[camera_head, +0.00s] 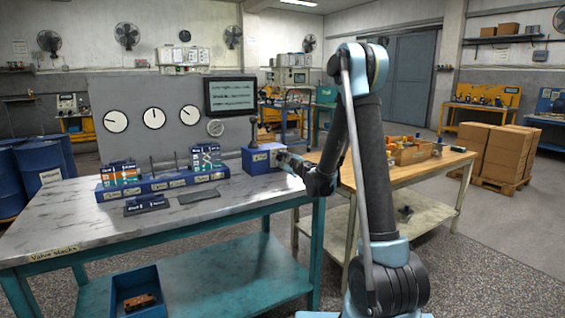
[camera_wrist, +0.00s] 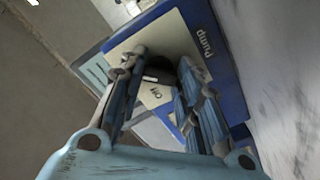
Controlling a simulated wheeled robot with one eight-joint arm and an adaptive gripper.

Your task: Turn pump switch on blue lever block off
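The blue lever block (camera_head: 256,160) stands at the right end of the marble-topped bench, with a dark upright lever (camera_head: 253,130) on top. A dark pump switch (camera_wrist: 158,75) sits on this panel, partly hidden, near an "ON" label. My gripper (camera_head: 284,160) is at the block's right side, facing the panel. In the wrist view, its two fingers (camera_wrist: 162,60) are apart, one on each side of the switch. Whether either finger touches the switch cannot be told.
A blue rack (camera_head: 160,186) with cards and thin rods stands left of the block, with dark flat plates before it. A monitor (camera_head: 231,94) and gauges are behind. A wooden table (camera_head: 440,164) with a parts box stands to the right.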

